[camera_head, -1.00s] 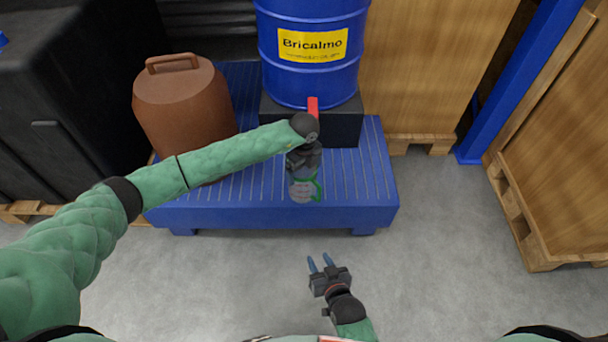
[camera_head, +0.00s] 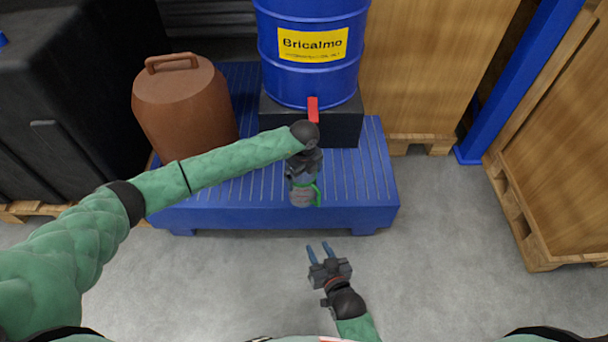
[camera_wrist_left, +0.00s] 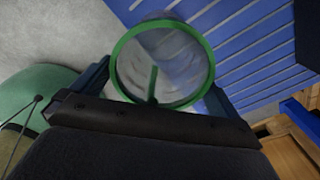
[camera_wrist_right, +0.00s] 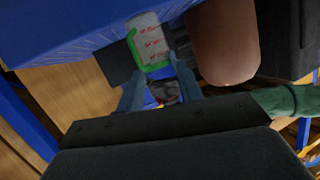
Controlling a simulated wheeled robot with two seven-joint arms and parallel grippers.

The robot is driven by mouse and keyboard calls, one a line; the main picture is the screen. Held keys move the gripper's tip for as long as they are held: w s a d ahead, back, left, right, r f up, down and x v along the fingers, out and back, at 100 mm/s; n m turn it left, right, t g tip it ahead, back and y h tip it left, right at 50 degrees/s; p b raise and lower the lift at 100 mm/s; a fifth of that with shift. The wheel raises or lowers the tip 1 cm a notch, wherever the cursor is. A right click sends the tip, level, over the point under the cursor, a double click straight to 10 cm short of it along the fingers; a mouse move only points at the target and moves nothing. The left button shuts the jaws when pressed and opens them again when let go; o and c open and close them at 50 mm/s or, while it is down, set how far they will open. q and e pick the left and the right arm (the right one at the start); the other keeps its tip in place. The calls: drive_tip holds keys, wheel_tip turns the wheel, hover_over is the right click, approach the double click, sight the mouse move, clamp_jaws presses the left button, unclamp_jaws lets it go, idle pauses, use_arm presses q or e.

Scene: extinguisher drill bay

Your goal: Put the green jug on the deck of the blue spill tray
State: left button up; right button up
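The green jug (camera_head: 301,196), a clear cup with a green rim and handle, shows at the front edge of the blue spill tray (camera_head: 225,215) in the head view. My left gripper (camera_head: 303,179) is above it, with its fingers on either side of the jug. The left wrist view looks into its round green rim (camera_wrist_left: 116,68) between both fingers. Red markings show on the jug (camera_wrist_right: 150,38) in the right wrist view. I cannot tell whether its base touches the deck. My right gripper (camera_head: 319,247) is open and empty, in front of the tray.
A blue drum (camera_head: 310,65) with a red tap (camera_head: 313,108) stands on a black block (camera_head: 340,125) at the tray's back. A brown canister (camera_head: 185,105) stands on the tray's left. The deck's right front is clear. Wooden crates (camera_head: 425,60) stand behind and right.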

drive_tip(key=shift+f, duration=0.1)
use_arm(q)
wheel_tip(320, 180, up, 12)
drive_tip(key=p, duration=0.1)
use_arm(e)
drive_tip(key=s+f+g, duration=0.4)
drive_tip(key=s+f, duration=0.2)
drive_tip(key=f, duration=0.4)
drive_tip(key=shift+s+d+f+h, duration=0.2)
drive_tip(key=shift+d+f+h, duration=0.1)
drive_tip(key=shift+d, duration=0.05)
use_arm(q)
drive_tip(key=shift+r, duration=0.1)
